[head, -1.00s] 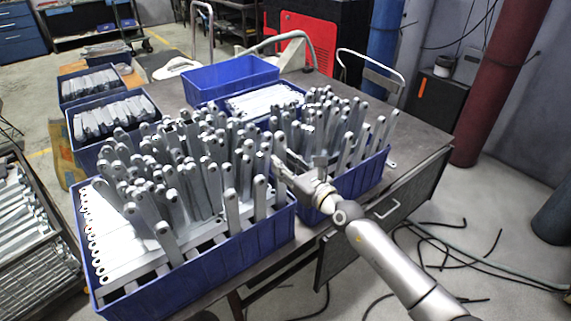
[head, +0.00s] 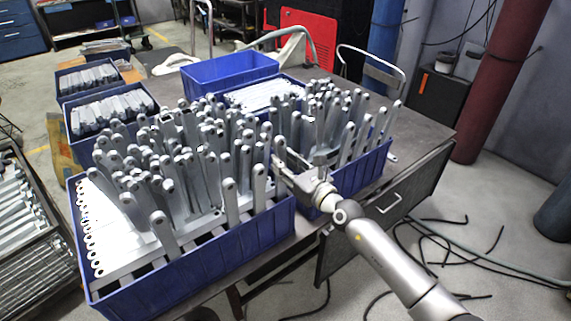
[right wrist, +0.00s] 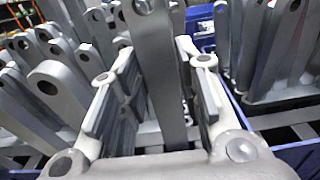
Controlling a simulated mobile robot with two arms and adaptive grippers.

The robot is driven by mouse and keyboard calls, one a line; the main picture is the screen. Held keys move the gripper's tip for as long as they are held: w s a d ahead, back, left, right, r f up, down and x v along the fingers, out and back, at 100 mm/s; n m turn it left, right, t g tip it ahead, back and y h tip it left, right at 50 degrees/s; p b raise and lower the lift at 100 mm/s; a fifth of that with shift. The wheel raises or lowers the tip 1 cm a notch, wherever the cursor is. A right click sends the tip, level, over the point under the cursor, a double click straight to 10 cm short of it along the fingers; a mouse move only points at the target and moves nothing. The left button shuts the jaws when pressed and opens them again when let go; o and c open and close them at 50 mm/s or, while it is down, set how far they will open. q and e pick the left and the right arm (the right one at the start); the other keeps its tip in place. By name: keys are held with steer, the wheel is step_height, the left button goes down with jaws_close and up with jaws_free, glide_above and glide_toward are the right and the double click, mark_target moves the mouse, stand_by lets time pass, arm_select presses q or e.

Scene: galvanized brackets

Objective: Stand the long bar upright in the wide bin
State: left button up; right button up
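The wide bin is most likely the large blue front bin (head: 195,270), packed with many grey metal bars with holed ends. Many of its bars stand or lean. I cannot single out the long bar for sure. My right gripper (head: 300,160) is between this bin and the blue bin to its right. In the right wrist view its two fingers (right wrist: 160,95) are spread, one on each side of a flat upright grey bar (right wrist: 160,60). I see no clear grip on that bar. My left gripper is not in view.
The right blue bin (head: 361,180) also holds many upright bars, close to my gripper. An empty blue bin (head: 230,74) stands behind. Smaller bins of bars (head: 110,112) are at the left. The tabletop at the right (head: 420,135) is clear.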

steer(key=o, duration=0.4)
steer(key=shift+c, duration=0.2)
steer(key=v, duration=1.2)
steer(key=shift+f, duration=0.15)
